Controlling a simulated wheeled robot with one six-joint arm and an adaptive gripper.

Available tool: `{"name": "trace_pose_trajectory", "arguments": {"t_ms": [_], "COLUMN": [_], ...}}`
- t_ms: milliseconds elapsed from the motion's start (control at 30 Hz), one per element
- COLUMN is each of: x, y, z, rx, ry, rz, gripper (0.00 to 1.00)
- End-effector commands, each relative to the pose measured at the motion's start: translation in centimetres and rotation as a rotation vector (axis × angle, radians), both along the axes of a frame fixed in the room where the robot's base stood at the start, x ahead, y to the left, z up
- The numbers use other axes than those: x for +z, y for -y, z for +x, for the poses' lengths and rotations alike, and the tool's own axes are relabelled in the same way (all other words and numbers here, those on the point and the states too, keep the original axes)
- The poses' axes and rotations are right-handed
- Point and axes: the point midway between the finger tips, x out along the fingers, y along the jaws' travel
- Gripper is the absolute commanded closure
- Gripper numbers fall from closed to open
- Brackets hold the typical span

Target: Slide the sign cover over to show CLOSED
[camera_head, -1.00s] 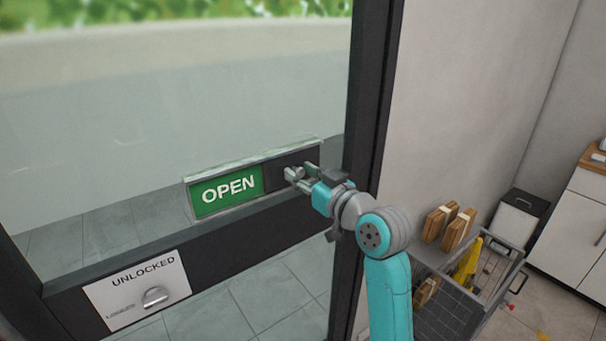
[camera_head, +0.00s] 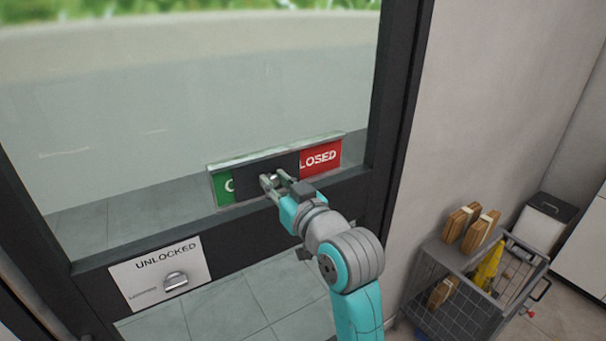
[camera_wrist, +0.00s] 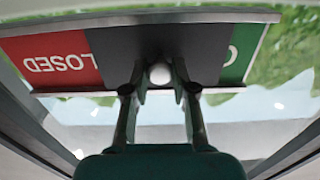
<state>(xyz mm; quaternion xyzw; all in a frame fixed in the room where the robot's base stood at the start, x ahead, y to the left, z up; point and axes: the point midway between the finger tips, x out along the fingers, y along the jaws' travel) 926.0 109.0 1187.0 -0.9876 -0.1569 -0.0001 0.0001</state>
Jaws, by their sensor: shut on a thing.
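The sign (camera_head: 277,151) is a long panel in a pale frame on the glass door. Its dark sliding cover (camera_head: 252,176) sits over the middle. A strip of green with part of a letter shows at the left, and red with "LOSED" shows at the right. My gripper (camera_head: 274,183) is shut on the cover's round knob (camera_wrist: 159,74), seen between the fingers in the wrist view. The wrist view shows the sign upside down, with the red part (camera_wrist: 50,63) at left and the green strip (camera_wrist: 241,55) at right.
An "UNLOCKED" plate (camera_head: 140,283) with a round turn knob (camera_head: 175,281) is on the door rail below left. The door's dark upright frame (camera_head: 402,110) stands right of the sign. A wire cart (camera_head: 425,300) with brown packages (camera_head: 470,229) stands at lower right.

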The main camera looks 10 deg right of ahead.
Motion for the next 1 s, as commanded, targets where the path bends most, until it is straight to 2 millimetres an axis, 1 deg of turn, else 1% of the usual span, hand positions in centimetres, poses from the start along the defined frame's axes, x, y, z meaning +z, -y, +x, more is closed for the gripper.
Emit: {"name": "trace_pose_trajectory", "arguments": {"t_ms": [33,100,233,400,667,700,800,1000], "x": [0.0,0.0,0.0,0.0,0.0,0.0,0.0,0.0], "y": [-1.1,-2.1,-3.2,-3.8,-3.9,-3.9,-4.0,-3.8], "z": [-0.3,-0.7,-1.0,-1.2,-1.3,-1.3,-1.3,-1.2], "rx": [0.005,0.004,0.002,0.001,0.004,0.005,0.005,0.002], "ry": [-0.001,-0.001,-0.001,-0.001,-0.001,-0.002,-0.001,-0.001], "rz": [-0.001,0.0,-0.001,0.0,0.001,0.002,0.001,0.001], "gripper": [1.0,1.0,1.0,1.0,1.0,0.72,0.49,0.49]}}
